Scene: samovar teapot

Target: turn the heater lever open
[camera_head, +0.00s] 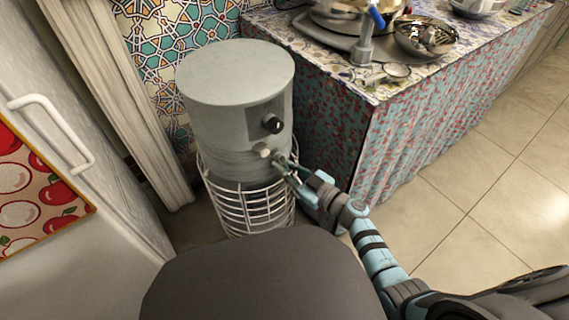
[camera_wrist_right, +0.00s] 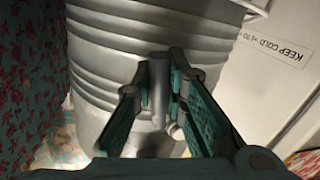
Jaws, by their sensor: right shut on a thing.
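The heater (camera_head: 235,85) is a grey metal cylinder with a white wire cage around its lower part. A dark round knob (camera_head: 272,124) sits on its front, and a small pale knob (camera_head: 263,150) sticks out below that. My right gripper (camera_head: 281,165) reaches the heater's front just below and right of the pale knob. In the right wrist view, my right gripper (camera_wrist_right: 160,85) has its two teal fingers on either side of the grey metal heater lever (camera_wrist_right: 159,95) and is shut on it. The fingers hide most of the lever in the head view. My left gripper is not in view.
A patterned counter (camera_head: 330,75) with a red and teal curtain stands right of the heater, holding a metal bowl (camera_head: 426,38) and a strainer (camera_head: 397,70). A white fridge door (camera_head: 100,230) is at the left. The tiled floor (camera_head: 480,190) at right is clear.

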